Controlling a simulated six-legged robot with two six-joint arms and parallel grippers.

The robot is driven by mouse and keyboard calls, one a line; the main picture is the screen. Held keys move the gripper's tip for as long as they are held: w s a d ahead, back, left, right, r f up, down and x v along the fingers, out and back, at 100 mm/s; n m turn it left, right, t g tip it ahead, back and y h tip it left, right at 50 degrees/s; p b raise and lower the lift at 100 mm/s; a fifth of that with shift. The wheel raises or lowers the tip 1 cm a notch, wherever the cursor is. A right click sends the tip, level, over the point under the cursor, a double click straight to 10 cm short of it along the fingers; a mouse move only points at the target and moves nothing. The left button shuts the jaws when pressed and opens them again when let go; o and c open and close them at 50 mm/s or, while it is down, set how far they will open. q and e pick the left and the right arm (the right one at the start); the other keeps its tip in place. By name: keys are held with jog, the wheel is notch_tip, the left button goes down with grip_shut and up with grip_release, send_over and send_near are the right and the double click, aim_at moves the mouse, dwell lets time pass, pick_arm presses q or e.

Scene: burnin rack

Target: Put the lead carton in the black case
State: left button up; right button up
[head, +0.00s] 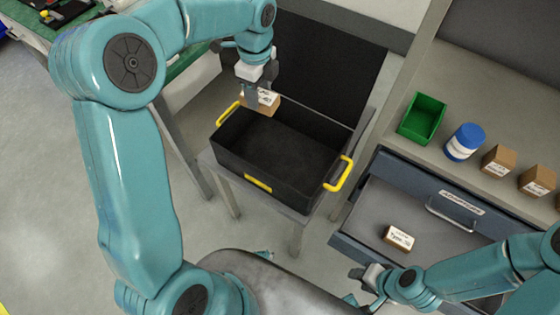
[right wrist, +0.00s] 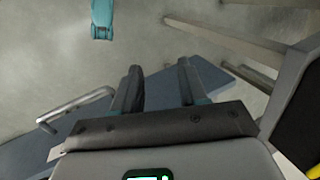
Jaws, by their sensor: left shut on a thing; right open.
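The black case (head: 263,178) stands open and empty on a small grey table, with yellow handles on its rim. My left gripper (head: 250,100) is shut on a small brown carton (head: 268,101) with a white label, over the case's far left edge. The carton's label is too small to read, and the gripper hides part of it. My right gripper (head: 358,283) is open and empty, low beside the open drawer's front left corner; its two fingers also show apart in the right wrist view (right wrist: 158,72).
The open blue-grey drawer (head: 352,243) holds another carton (head: 398,237) with a white label. On the bench above stand a green bin (head: 422,118), a blue-and-white jar (head: 464,142) and brown cartons (head: 498,161). A dark panel (head: 325,70) rises behind the case.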

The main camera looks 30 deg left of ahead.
pick_arm(q)
jog(key=shift+w+a+f+m, duration=0.1)
jog(key=shift+a+f+m, duration=0.15)
jog(key=shift+m, duration=0.15)
jog(key=b, duration=0.3)
send_over(282, 148)
jog(key=s+a, duration=0.3)
jog(key=a, duration=0.2)
notch_tip(282, 148, down, 19)
jog(key=shift+a+f, duration=0.1)
jog(key=shift+a, duration=0.05)
jog(key=shift+w+f, duration=0.1)
jog(key=shift+f, duration=0.3)
jog(key=shift+f, duration=0.1)
jog(key=o, duration=1.1)
jog(key=shift+c, duration=0.2)
